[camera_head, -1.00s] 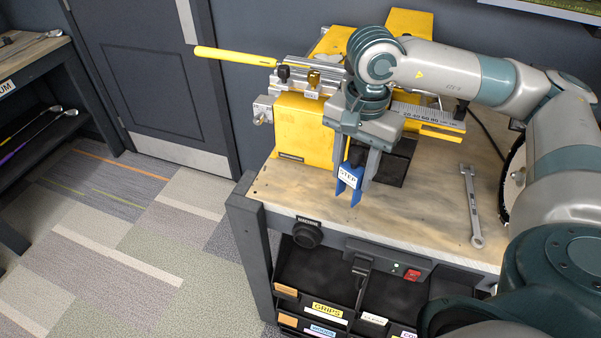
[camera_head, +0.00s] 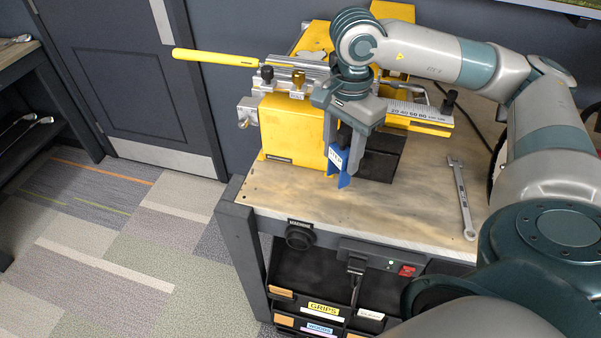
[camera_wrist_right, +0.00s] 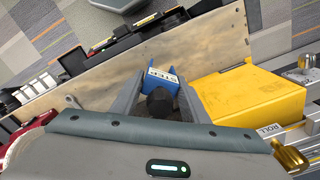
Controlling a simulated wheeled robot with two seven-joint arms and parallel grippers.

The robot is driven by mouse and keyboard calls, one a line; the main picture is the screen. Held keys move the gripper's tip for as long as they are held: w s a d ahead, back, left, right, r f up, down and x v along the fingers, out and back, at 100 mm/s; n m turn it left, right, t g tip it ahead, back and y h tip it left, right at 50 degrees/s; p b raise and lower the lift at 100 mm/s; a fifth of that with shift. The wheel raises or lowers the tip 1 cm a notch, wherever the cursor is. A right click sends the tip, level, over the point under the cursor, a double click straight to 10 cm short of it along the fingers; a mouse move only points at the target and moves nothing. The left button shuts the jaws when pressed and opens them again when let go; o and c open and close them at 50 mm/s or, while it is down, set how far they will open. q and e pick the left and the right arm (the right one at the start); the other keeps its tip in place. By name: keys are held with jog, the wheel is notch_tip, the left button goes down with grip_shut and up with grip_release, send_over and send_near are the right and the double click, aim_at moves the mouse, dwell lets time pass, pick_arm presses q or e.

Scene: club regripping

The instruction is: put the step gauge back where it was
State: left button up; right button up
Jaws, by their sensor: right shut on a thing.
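The step gauge (camera_head: 339,166) is a small blue piece with a white label. It hangs upright from my right gripper (camera_head: 347,145), in front of the yellow machine, and appears held over the bench top. In the head view its label is turned partly away. The right wrist view shows the gauge (camera_wrist_right: 160,78) with its STEP label and a black knob (camera_wrist_right: 159,102) between the fingers of my right gripper (camera_wrist_right: 161,90), which is shut on it. Whether its lower end touches the wood is unclear. My left gripper is out of view.
A black block (camera_head: 382,160) is just right of the gauge. A wrench (camera_head: 461,200) lies at right. The front of the bench (camera_head: 340,212) is clear; labelled bins are below.

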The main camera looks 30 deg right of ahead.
jog(key=w+a+f, duration=0.1)
jog(key=w, duration=0.1)
jog(key=w+a+f, duration=0.2)
jog(key=w, duration=0.1)
jog(key=w+a+f, duration=0.1)
jog(key=w+f, duration=0.1)
jog(key=w, duration=0.1)
jog(key=shift+a+f, duration=0.2)
jog(key=shift+a, duration=0.05)
jog(key=shift+c, duration=0.2)
jog(key=shift+f+b, duration=0.55)
jog(key=shift+f, duration=1.45)
jog(key=shift+f, duration=0.15)
jog(key=o, duration=1.2)
jog(key=shift+o, duration=0.2)
